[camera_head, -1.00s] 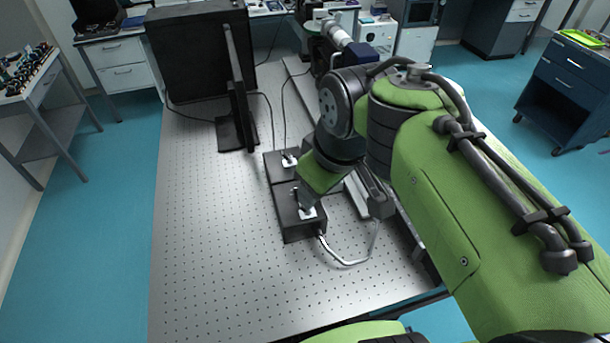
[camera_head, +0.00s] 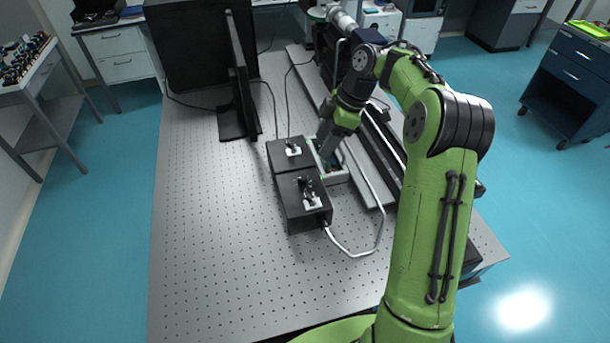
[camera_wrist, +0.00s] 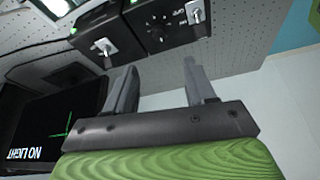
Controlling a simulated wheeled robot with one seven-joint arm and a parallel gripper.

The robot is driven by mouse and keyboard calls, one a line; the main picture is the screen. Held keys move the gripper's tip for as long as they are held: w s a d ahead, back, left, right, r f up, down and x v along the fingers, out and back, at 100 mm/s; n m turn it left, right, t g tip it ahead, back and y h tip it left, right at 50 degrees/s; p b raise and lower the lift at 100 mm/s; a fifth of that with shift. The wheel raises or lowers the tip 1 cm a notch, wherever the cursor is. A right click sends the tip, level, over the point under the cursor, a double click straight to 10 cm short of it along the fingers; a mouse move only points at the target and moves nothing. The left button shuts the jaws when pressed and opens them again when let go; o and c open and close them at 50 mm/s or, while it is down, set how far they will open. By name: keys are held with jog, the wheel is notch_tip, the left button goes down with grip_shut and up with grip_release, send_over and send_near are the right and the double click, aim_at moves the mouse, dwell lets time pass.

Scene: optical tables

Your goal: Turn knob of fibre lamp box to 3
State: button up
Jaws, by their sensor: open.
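The fibre lamp box (camera_head: 290,222) is the nearer of two black boxes on the perforated table, with a bent light pipe (camera_head: 372,245) leaving its near end. In the wrist view the lamp box (camera_wrist: 172,42) shows a dark knob (camera_wrist: 156,35) with white dial marks around it and a metal toggle switch (camera_wrist: 195,12). The knob's setting is too small to read. My gripper (camera_head: 330,165) is to the right of the boxes, apart from them. In the wrist view its two fingers (camera_wrist: 162,85) are spread with nothing between them, and the knob lies beyond their tips.
The second black box (camera_head: 279,154), with its own switch, adjoins the lamp box at the far side. A black upright screen (camera_head: 239,85) stands behind; a display (camera_wrist: 35,130) reads "NO LIGHT". A long rail (camera_head: 385,145) runs to the right. The table's left side (camera_head: 205,230) is clear.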

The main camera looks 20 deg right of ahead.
aim_at(303, 177)
jog(key=b+x, duration=0.1)
jog(key=x, duration=1.2)
jog(key=shift+f+b, duration=0.2)
jog(key=shift+b, duration=0.2)
grip_shut()
